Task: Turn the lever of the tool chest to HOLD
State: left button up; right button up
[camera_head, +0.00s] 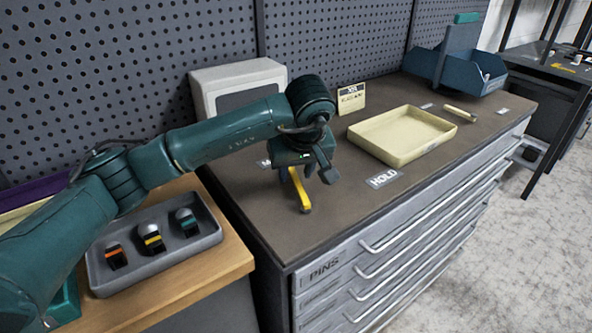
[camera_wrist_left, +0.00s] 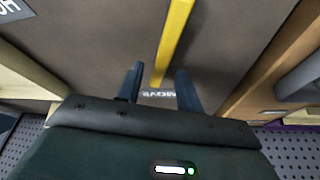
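The HOLD label (camera_head: 383,178) is to the lever's right, near the front edge. Another label (camera_head: 264,163) is left of the lever, partly hidden. My left gripper (camera_head: 316,170) is over the lever's far part. In the left wrist view its fingers are open (camera_wrist_left: 158,80), one on each side of the yellow lever (camera_wrist_left: 174,40); touch cannot be told. My right gripper is not in view.
A cream tray (camera_head: 400,137) sits right of the lever, with a small sign (camera_head: 351,98) behind it. A grey-white box (camera_head: 232,84) stands behind my arm. A grey tray (camera_head: 150,250) with three small items is at left.

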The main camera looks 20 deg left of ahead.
pick_arm(q)
jog(key=shift+f, duration=0.25)
jog(key=shift+c, duration=0.6)
grip_shut()
